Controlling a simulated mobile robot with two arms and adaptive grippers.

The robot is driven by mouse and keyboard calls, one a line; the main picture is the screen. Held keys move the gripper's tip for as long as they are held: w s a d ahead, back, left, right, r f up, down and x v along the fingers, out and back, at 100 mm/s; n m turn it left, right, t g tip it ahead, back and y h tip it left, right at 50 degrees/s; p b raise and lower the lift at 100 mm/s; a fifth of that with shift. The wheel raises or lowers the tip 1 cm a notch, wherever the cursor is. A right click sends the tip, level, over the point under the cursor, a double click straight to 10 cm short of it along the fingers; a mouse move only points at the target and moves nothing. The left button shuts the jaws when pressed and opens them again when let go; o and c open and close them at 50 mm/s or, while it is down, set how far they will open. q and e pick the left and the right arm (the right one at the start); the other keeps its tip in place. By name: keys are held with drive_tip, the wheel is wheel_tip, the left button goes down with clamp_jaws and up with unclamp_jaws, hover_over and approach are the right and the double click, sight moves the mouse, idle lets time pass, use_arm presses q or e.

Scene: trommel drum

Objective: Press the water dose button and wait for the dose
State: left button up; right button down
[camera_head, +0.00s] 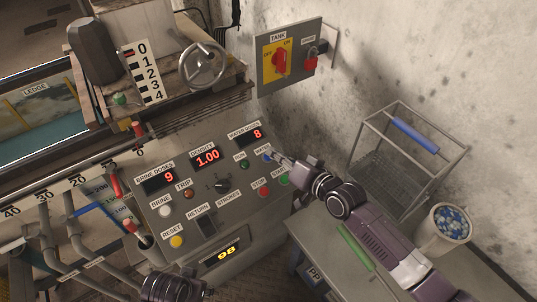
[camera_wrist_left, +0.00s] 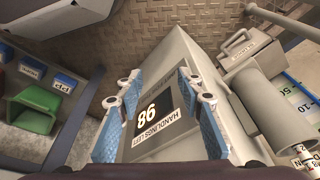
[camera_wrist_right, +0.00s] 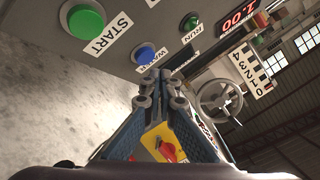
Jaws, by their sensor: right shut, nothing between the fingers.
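The blue water button (camera_head: 267,157) is on the sloped grey control panel (camera_head: 213,225); it also shows in the right wrist view (camera_wrist_right: 144,55), above its WATER label. My right gripper (camera_head: 281,158) is shut and empty, its tips just at the water button. In the right wrist view its fingertips (camera_wrist_right: 152,78) lie just below the button; I cannot tell whether they touch it. The water doses display (camera_head: 257,134) reads 8. My left gripper (camera_wrist_left: 158,78) is open and empty, above the handlings-left display (camera_wrist_left: 152,112).
The brine display (camera_head: 158,181) reads 9. A wire basket (camera_head: 400,165) and bucket (camera_head: 442,230) stand on the right bench.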

drive_tip(key=shift+s+d+r, duration=0.1)
drive_tip(key=shift+r, duration=0.2)
drive_tip(key=shift+s+d+r+p, duration=0.25)
drive_tip(key=shift+r+p, duration=0.35)
drive_tip(key=shift+p, duration=0.35)
use_arm(q)
drive_tip(key=s+f+p, duration=0.1)
drive_tip(key=s+f, duration=0.2)
drive_tip(key=f, duration=0.4)
drive_tip(key=s+f+p, duration=0.1)
drive_tip(key=s+f, duration=0.2)
drive_tip(key=f, duration=0.4)
drive_tip(key=shift+s+a+g+p, duration=0.3)
drive_tip(key=shift+s+a+g, duration=0.05)
drive_tip(key=shift+a+g, duration=0.05)
use_arm(e)
drive_tip(key=shift+s+d+r, duration=0.15)
drive_tip(key=shift+s+r, duration=0.1)
drive_tip(key=shift+r, duration=0.3)
drive_tip(key=shift+s+d+r, duration=0.1)
drive_tip(key=shift+s+r, duration=0.15)
drive_tip(key=shift+r, duration=0.25)
